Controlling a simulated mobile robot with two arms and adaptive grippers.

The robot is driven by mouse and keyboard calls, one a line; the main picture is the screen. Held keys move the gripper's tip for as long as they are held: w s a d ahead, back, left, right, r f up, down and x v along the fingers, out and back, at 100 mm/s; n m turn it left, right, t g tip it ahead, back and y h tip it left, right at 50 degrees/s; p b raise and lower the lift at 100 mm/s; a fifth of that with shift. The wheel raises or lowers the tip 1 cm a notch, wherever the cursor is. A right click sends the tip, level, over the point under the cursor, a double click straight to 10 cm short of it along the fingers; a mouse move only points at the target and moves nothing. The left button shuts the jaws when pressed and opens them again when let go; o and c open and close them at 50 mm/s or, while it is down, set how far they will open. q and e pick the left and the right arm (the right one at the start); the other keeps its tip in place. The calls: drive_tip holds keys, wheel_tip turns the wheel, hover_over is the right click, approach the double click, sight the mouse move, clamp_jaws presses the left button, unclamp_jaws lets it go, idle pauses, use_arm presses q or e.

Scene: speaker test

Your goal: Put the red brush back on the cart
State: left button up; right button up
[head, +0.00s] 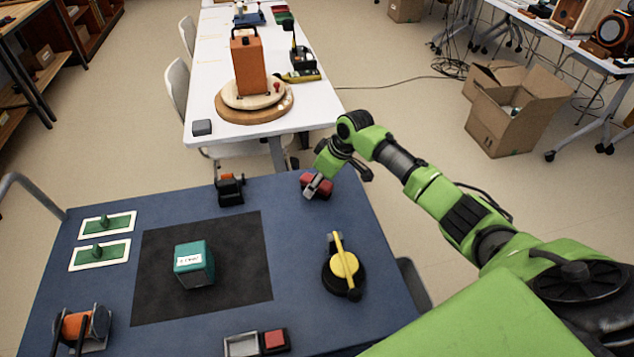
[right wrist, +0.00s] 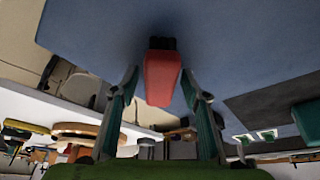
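The red brush (head: 326,181) is at the far right part of the blue cart top (head: 300,260) in the head view, partly covered by my right gripper (head: 317,187). In the right wrist view the red brush (right wrist: 161,78), with a black end, lies between the two fingers of my right gripper (right wrist: 159,84). The fingers stand apart, with a gap on each side of the brush. Whether the brush rests fully on the cart top is hard to tell. My left gripper is not in view.
The cart top holds a teal box (head: 194,262) on a dark mat, a yellow-handled black tool (head: 343,268), an orange spool (head: 80,326) and a small black holder (head: 229,190). A white table (head: 215,75) stands beyond. Cardboard boxes (head: 510,115) stand on the floor at right.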

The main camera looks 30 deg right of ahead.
drive_tip(key=v, duration=1.2)
drive_tip(key=shift+r, duration=0.15)
